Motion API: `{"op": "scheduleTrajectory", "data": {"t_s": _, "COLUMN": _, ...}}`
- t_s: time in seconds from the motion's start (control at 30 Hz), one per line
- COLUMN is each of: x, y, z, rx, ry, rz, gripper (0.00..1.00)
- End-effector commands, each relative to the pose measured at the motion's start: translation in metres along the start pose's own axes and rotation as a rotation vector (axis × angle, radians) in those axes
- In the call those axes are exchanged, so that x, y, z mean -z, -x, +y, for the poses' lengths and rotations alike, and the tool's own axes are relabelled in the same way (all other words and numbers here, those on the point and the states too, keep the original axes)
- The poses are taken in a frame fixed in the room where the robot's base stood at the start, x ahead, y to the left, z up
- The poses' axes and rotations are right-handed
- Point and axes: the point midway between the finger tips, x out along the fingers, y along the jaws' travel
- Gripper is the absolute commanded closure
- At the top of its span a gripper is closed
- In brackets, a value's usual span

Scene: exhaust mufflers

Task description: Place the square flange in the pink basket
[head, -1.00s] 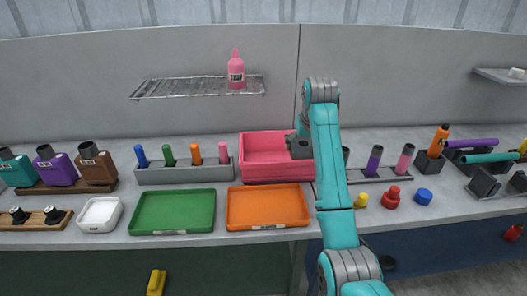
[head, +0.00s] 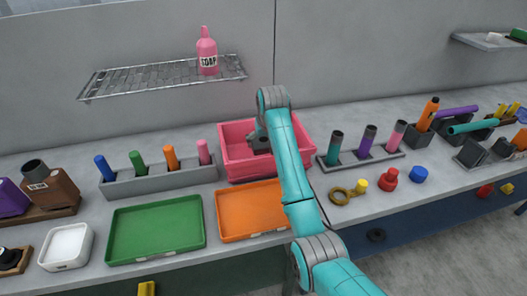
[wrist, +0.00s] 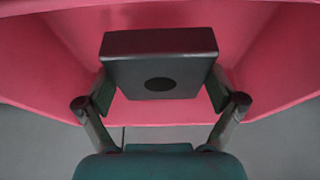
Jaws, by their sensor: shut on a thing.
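The square flange (wrist: 158,62) is a dark grey block with a round hole in its front face in the wrist view. My gripper (wrist: 160,92) is shut on it, one finger at each side. The pink basket (wrist: 275,50) lies behind and below the flange in the wrist view. In the head view the pink basket (head: 238,173) stands at the back of the bench, behind the orange tray. My gripper (head: 260,144) is over its opening there, partly hidden by my arm. The basket's floor is mostly hidden.
An orange tray (head: 232,231) and a green tray (head: 155,250) lie in front. A rack of colored cylinders (head: 160,181) stands left of the basket, another rack (head: 375,156) right. A wire shelf (head: 130,81) with a pink soap bottle (head: 207,55) hangs above.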

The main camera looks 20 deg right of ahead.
Motion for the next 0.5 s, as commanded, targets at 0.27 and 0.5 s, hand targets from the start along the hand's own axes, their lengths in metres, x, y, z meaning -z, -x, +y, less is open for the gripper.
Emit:
{"op": "scheduleTrajectory", "data": {"t_s": 0.27, "x": -0.012, "y": -0.029, "z": 0.0, "rx": 0.0, "ry": 0.0, "rz": 0.0, "gripper": 0.73}}
{"op": "scheduleTrajectory", "data": {"t_s": 0.5, "x": -0.018, "y": -0.044, "z": 0.0, "rx": 0.0, "ry": 0.0, "rz": 0.004, "gripper": 0.73}}
